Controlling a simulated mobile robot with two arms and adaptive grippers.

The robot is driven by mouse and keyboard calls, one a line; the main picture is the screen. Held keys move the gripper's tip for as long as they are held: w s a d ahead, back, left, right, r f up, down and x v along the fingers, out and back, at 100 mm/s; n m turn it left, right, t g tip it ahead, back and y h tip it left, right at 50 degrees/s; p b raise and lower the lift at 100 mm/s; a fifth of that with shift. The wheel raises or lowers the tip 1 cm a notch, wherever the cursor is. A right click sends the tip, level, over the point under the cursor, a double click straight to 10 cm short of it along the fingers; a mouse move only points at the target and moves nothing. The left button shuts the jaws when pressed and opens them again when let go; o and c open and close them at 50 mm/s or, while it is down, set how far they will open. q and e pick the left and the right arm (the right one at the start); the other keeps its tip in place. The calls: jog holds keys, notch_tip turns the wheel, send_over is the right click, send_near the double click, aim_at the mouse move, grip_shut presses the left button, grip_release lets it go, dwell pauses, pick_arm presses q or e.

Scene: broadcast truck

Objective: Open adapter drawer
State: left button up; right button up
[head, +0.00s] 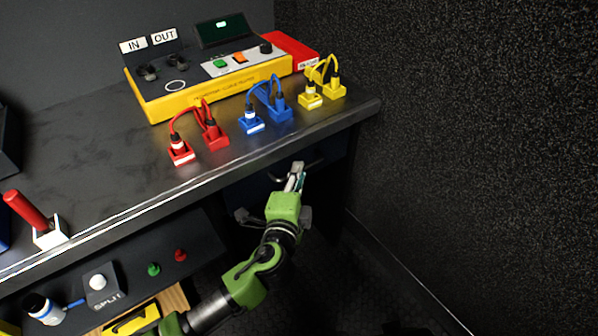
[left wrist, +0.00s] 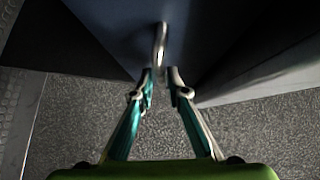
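The adapter drawer (head: 246,192) is a dark blue front under the right part of the counter and looks shut. Its bar handle (head: 314,163) is partly covered by my left gripper (head: 296,174) in the head view. In the left wrist view the drawer front (left wrist: 115,28) fills the upper middle, with the metal handle (left wrist: 160,42) seen end-on. My left gripper's fingertips (left wrist: 160,70) are at the handle, one on each side in the picture, with a narrow gap between them. I cannot tell whether they touch it. My right gripper is not in view.
The counter (head: 90,165) overhangs my left arm. On it are red (head: 211,136), blue (head: 280,110) and yellow (head: 334,88) cabled adapters before a yellow console (head: 215,90). A lower shelf has a SPLIT box (head: 101,290). A dark wall (head: 450,120) stands right; floor shows below the drawer.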

pick_arm(q)
jog(key=shift+x, duration=0.85)
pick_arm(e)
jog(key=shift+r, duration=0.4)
pick_arm(q)
grip_shut()
